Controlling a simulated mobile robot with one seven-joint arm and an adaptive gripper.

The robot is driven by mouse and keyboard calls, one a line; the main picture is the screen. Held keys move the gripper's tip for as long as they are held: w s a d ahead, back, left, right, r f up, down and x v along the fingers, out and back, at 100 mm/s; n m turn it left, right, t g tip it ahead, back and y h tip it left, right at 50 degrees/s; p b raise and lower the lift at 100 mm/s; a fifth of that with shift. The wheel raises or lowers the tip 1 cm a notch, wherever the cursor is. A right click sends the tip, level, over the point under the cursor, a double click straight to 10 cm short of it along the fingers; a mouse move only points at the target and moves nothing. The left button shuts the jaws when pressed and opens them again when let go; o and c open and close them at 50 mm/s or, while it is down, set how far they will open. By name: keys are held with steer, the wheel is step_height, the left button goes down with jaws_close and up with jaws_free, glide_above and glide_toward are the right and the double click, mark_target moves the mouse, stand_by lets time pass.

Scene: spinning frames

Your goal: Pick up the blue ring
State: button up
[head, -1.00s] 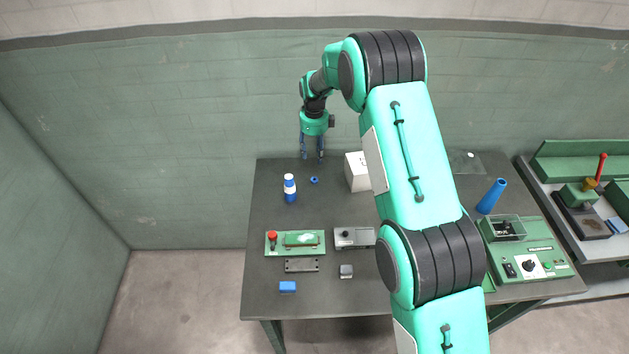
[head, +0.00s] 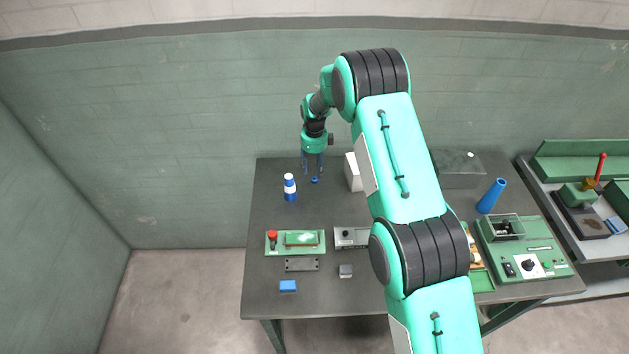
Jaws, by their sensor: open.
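The small blue ring (head: 315,180) lies on the dark table near its back edge, left of a white box. My gripper (head: 313,175) points down at the ring, with its blue fingers apart and nothing seen between them but the ring low down. The fingertips are close to the ring. I cannot tell from this view whether they are level with it or still above it.
A blue and white bottle (head: 290,188) stands just left of my gripper. The white box (head: 352,172) is close on the right, partly behind my arm. A green board with a red button (head: 272,236), a grey device (head: 352,238) and a blue block (head: 288,286) lie nearer the front.

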mark_target(314, 180)
steer(key=shift+f, duration=0.15)
steer(key=shift+f+p, duration=0.3)
steer(key=shift+f, duration=2.2)
steer(key=c, duration=0.8)
